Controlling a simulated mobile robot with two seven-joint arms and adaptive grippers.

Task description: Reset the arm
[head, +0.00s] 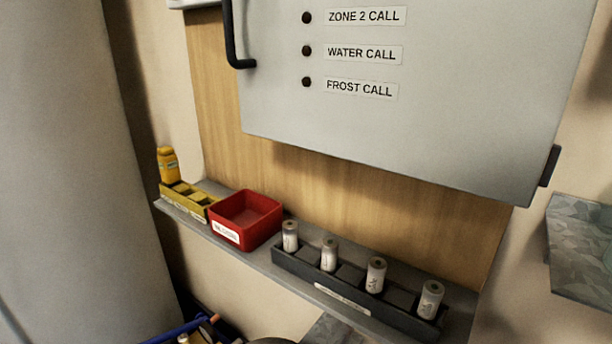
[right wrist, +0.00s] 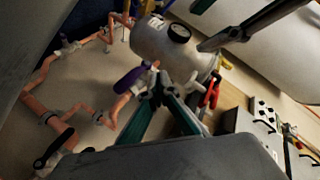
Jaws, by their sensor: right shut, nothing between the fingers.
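My right gripper (right wrist: 162,82) shows in the right wrist view, with its two dark teal fingers meeting at the tips. It is shut and empty. How far the tips are from these I cannot tell. A purple-handled part (right wrist: 131,78) shows just left of the tips, and a red part (right wrist: 210,94) to their right. Neither gripper can be made out in the head view.
A grey labelled cabinet (head: 420,120) hangs above. Copper pipes (right wrist: 40,115) fill the wrist view's left.

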